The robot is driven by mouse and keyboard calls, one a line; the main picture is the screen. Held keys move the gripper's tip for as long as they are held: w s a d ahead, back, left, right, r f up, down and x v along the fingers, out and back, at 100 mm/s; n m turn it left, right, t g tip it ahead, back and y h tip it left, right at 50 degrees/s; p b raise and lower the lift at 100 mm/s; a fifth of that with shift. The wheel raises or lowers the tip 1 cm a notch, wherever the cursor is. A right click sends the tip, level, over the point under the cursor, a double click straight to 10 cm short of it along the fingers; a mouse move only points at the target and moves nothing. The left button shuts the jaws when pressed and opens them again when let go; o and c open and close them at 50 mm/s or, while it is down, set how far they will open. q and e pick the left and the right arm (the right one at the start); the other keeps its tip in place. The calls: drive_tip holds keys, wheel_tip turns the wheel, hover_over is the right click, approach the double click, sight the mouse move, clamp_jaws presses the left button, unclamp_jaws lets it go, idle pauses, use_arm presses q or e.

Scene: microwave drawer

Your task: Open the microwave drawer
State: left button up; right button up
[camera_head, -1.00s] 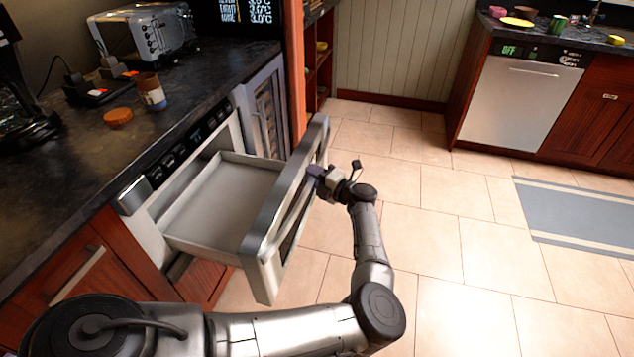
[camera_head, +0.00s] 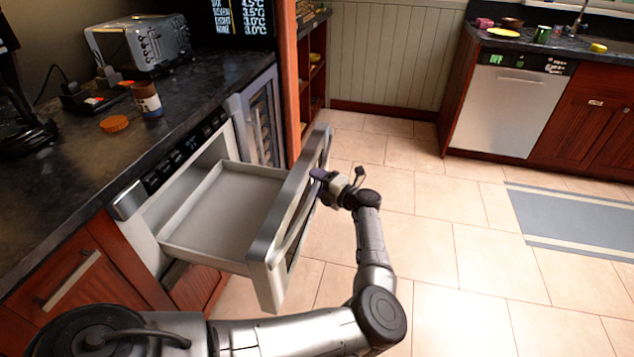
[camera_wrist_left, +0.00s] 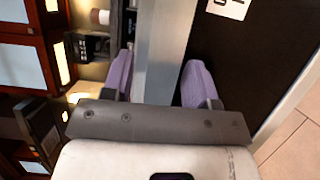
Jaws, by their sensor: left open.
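The microwave drawer (camera_head: 222,212) stands pulled out from under the counter, its empty grey tray showing. Its front panel (camera_head: 268,254) is angled across the middle of the head view, with a long handle bar on the outer side. My left gripper (camera_head: 318,176) is at the outer side of this front, near its far end. In the left wrist view, the purple fingers of my left gripper (camera_wrist_left: 159,80) are apart, with a pale metal bar (camera_wrist_left: 166,50) running between them. I cannot tell whether the fingers touch it. My right gripper is not in view.
The dark counter (camera_head: 60,190) holds a toaster (camera_head: 145,45), a brown-and-white jar (camera_head: 147,99) and an orange lid (camera_head: 114,124). A dishwasher (camera_head: 510,110) stands across the room. Open tiled floor (camera_head: 440,260) lies to the right of the drawer.

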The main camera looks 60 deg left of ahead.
use_arm(q)
drive_tip(key=shift+d, duration=0.1)
drive_tip(key=p+v, duration=0.3)
drive_tip(key=v, duration=1)
drive_tip(key=shift+d, duration=0.3)
drive_tip(key=shift+w, duration=0.15)
